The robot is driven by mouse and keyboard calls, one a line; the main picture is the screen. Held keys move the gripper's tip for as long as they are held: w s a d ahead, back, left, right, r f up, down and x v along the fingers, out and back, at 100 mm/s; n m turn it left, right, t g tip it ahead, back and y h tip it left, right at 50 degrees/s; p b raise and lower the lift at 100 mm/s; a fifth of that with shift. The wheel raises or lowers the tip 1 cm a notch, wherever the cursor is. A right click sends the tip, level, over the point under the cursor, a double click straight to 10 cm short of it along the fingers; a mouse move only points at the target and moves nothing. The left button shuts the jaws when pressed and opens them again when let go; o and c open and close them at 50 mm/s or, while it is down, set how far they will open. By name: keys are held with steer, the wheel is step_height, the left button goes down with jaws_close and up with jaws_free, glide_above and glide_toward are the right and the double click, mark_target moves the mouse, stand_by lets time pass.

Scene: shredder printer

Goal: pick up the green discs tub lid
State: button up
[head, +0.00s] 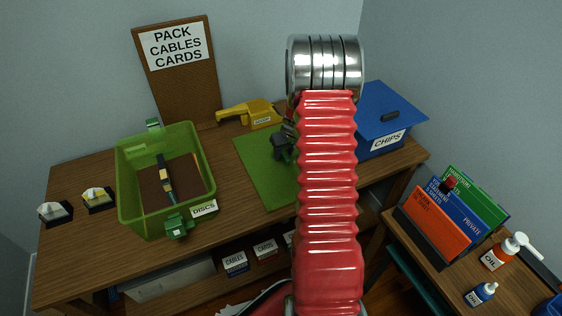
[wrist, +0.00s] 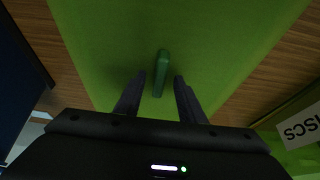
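The green discs tub lid (head: 255,172) lies flat on the wooden table, right of the green tub; my red arm covers its right part. In the wrist view the lid (wrist: 225,35) fills the middle, with its raised green handle (wrist: 161,68) standing up. My gripper (wrist: 160,80) is open over the lid, one dark finger on each side of the handle, with gaps showing. In the head view my gripper (head: 284,148) is low over the lid, partly hidden by my arm. The green see-through tub (head: 128,195), labelled DISCS, stands open with a dark and yellow item inside.
A blue CHIPS box (head: 393,108) stands right of the lid, and a yellow scoop-like item (head: 250,113) lies behind it. A corkboard sign (head: 180,90) stands at the back. Two small card holders (head: 97,199) sit at the left. Folders and oil bottles (head: 497,254) occupy the right-hand table.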

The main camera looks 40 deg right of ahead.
stand_by(0.4)
jaws_close()
